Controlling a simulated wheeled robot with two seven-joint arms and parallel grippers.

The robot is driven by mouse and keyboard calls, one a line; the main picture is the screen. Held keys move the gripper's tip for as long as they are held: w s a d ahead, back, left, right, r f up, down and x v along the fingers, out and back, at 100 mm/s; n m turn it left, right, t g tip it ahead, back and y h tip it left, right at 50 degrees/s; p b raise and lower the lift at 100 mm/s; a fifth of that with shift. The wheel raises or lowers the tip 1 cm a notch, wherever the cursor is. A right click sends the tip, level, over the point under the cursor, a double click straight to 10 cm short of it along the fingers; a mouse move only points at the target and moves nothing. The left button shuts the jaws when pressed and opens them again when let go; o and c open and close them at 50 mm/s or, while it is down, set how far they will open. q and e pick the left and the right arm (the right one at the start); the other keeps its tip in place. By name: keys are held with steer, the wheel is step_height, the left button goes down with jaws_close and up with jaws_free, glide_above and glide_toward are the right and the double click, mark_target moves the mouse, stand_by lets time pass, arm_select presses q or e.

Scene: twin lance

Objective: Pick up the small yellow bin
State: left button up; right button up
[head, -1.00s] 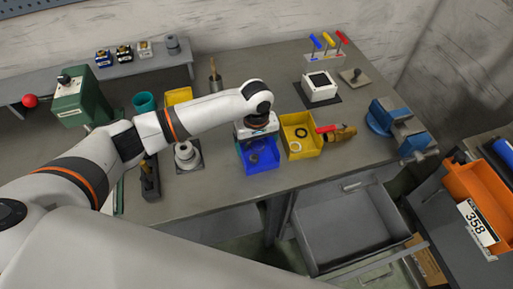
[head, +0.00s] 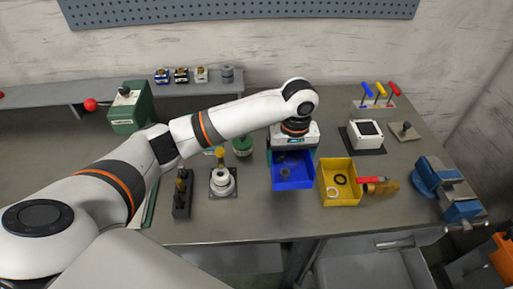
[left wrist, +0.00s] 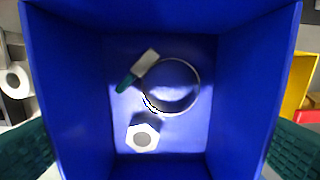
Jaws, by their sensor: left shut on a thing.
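The yellow bin (head: 340,193) stands on the bench, right of a blue bin (head: 292,184), and holds a black ring and a white ring. My left gripper (head: 292,148) is over the back of the blue bin, left of the yellow bin, and is shut on the blue bin. In the left wrist view the blue bin (left wrist: 62,110) fills the middle between my two dark green fingers. Inside it are a metal ring (left wrist: 198,92), a hex nut (left wrist: 142,138) and a small green-and-white piece. Whether the blue bin touches the bench is unclear. My right gripper is not in view.
A red-and-brass tool (head: 377,184) lies right of the yellow bin, with a blue vise (head: 450,188) beyond. A white box (head: 366,135) stands behind. A grey stand (head: 222,182) and dark block (head: 182,195) are to the left. Bare bench lies in front of the bins.

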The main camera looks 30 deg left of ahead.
arm_select(q)
steer(key=a, duration=1)
steer(key=f, duration=0.1)
steer(key=f+p, duration=0.1)
steer(key=f, duration=0.3)
steer(key=shift+a+p, duration=0.25)
steer(key=shift+p, duration=0.05)
steer(key=shift+f, duration=2.35)
steer(key=o, duration=0.7)
steer(key=shift+f, duration=0.1)
steer(key=shift+o, duration=0.2)
